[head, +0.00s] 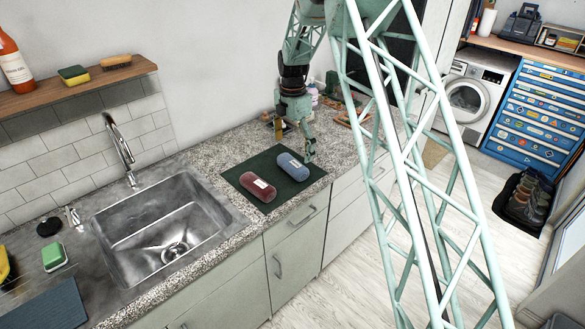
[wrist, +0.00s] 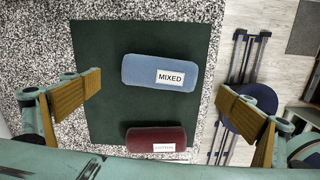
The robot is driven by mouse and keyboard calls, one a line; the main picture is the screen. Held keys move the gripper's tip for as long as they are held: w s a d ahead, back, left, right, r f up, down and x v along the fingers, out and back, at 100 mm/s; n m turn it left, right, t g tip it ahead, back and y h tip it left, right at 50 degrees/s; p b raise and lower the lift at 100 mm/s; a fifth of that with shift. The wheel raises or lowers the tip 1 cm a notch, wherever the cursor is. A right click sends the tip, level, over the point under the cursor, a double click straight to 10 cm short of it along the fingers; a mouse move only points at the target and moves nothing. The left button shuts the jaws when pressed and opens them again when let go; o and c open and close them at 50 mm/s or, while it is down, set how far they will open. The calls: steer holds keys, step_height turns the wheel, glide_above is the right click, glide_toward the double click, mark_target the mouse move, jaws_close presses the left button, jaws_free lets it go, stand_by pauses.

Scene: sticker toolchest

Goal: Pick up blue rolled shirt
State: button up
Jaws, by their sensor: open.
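The blue rolled shirt (head: 293,166) lies on a dark green mat (head: 263,203) on the countertop, beside a dark red rolled shirt (head: 258,190). In the wrist view the blue roll (wrist: 160,71) carries a white label reading "MIXED". The red roll (wrist: 138,137) there has a white label that seems to read "COTTON" and sits nearer the bottom of the picture. My gripper (wrist: 160,104) is open and empty, its two tan-padded fingers apart on either side of the mat. In the head view my gripper (head: 304,143) is just behind and above the blue roll.
A steel sink (head: 172,225) with a faucet (head: 119,150) lies left of the mat. Bottles and other items stand on the counter behind my gripper. The counter's front edge is close to the mat. A washing machine (head: 470,98) and blue tool chest (head: 540,112) stand at the right.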

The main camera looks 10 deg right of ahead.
mark_target(292, 161)
steer(key=shift+f, duration=1.15)
steer(key=shift+f, duration=0.1)
steer(key=shift+f, duration=2.5)
steer(key=c, duration=1)
